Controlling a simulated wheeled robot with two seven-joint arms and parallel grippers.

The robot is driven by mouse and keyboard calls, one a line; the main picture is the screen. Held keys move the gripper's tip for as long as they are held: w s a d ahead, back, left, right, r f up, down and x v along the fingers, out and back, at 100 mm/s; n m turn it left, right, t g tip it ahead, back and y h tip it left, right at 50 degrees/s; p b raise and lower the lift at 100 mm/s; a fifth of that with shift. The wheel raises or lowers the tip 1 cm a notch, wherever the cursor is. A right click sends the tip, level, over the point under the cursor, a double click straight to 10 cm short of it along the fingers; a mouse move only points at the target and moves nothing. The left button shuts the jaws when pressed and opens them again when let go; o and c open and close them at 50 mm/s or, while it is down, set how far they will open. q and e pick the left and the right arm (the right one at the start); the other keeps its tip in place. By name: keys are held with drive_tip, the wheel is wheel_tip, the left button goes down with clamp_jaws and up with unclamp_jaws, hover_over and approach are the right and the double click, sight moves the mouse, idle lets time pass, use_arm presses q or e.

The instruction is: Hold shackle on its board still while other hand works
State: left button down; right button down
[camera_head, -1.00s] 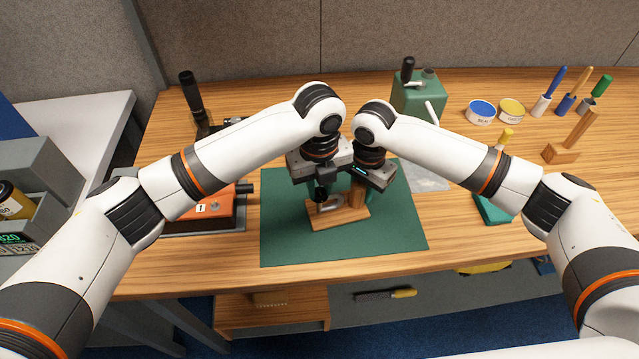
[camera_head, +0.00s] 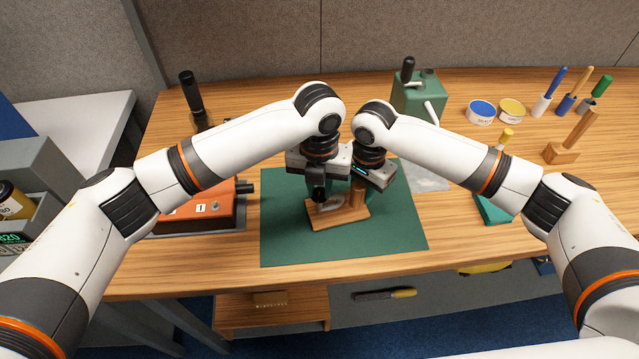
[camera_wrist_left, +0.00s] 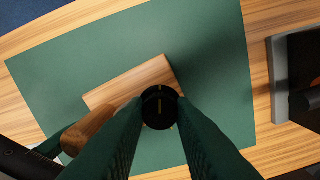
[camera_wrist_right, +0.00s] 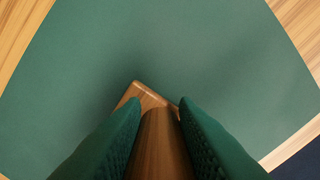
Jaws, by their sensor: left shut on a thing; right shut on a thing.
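The wooden board (camera_head: 345,219) lies on the green mat (camera_head: 290,242) with an upright wooden post at its right end. The grey shackle (camera_head: 331,204) is on the board, partly hidden by my left gripper and what it holds. My right gripper (camera_head: 359,190) is shut on the post (camera_wrist_right: 160,140), with a finger on each side of it in the right wrist view. My left gripper (camera_head: 319,180) is shut on a black round-topped handle (camera_wrist_left: 159,107) above the shackle. The handle's lower end is hidden, so I cannot tell whether it touches the shackle.
An orange box (camera_head: 200,213) stands left of the mat. A green crank device (camera_head: 418,98) is behind it. Blue and yellow tins (camera_head: 481,112) and several brushes stand at the back right. The mat's front part is clear.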

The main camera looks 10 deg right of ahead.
use_arm(q)
drive_tip(key=shift+d+r, duration=0.1)
drive_tip(key=m, duration=0.6)
drive_tip(key=c, duration=1.4)
unclamp_jaws()
drive_tip(key=shift+r, duration=1.45)
